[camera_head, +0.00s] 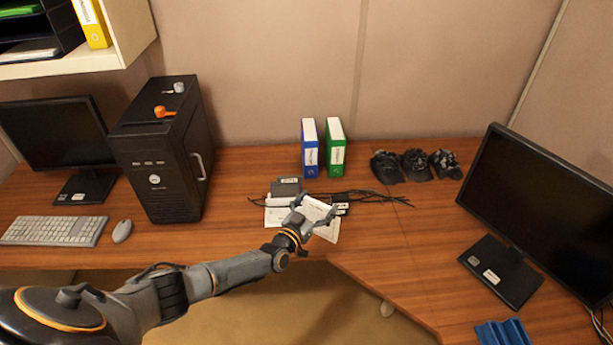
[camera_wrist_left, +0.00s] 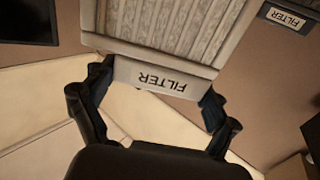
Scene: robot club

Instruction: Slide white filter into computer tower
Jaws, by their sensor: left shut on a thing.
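The white filter (camera_wrist_left: 160,40) is a pleated panel with a pale frame marked FILTER, seen upside down in the left wrist view. My left gripper (camera_wrist_left: 155,88) is shut on its labelled end, one finger on each side. In the head view, my left gripper (camera_head: 316,208) is over the middle of the desk, with the white filter (camera_head: 314,206) between its fingers. The black computer tower (camera_head: 190,160) stands upright to the left, well apart from the gripper. Its side handle (camera_head: 199,166) faces right. My right gripper is not in view.
A dark grey labelled box (camera_head: 286,186), papers (camera_head: 277,216) and black cables (camera_head: 375,196) lie around the gripper. Blue (camera_head: 310,150) and green (camera_head: 335,148) binders stand behind. Monitors stand at both sides. Orange (camera_head: 164,112) and grey items top the tower.

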